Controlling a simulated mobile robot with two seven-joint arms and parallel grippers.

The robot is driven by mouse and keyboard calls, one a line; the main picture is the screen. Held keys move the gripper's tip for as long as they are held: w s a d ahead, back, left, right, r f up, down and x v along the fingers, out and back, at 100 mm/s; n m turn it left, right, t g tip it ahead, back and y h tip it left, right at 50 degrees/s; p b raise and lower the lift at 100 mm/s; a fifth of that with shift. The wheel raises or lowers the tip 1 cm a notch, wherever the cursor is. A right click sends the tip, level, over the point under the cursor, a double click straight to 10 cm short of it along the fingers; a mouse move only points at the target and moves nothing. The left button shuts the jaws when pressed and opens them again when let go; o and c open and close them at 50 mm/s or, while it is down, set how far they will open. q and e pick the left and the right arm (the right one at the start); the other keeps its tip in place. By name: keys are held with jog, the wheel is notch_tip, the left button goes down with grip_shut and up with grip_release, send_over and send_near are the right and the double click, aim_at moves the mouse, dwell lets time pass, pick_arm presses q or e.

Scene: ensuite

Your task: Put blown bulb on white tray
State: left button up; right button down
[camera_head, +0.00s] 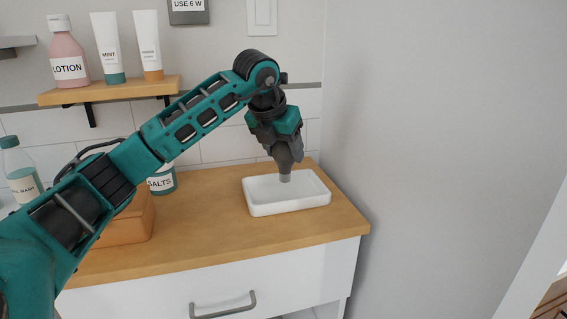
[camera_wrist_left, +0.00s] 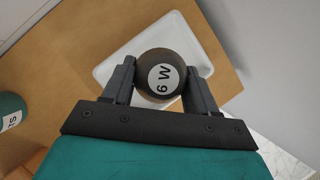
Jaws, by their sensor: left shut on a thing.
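The white tray (camera_head: 262,207) lies at the right end of the wooden counter, and it also shows in the left wrist view (camera_wrist_left: 113,65). My left gripper (camera_head: 285,164) points down over the tray. It is shut on a dark, round bulb (camera_wrist_left: 160,62) with a white label reading "6 W" in the left wrist view. My right gripper is not in view.
A salts jar (camera_head: 162,182) and an orange-brown box (camera_head: 128,222) stand left on the counter, partly behind my arm. A wooden shelf (camera_head: 110,91) holds a lotion bottle (camera_head: 67,58) and two tubes. A grey wall (camera_head: 430,150) closes the right side.

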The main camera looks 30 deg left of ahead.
aim_at(283, 171)
pick_arm(q)
jog(key=shift+f, duration=1.45)
jog(key=shift+f, duration=0.15)
jog(key=o, duration=1.3)
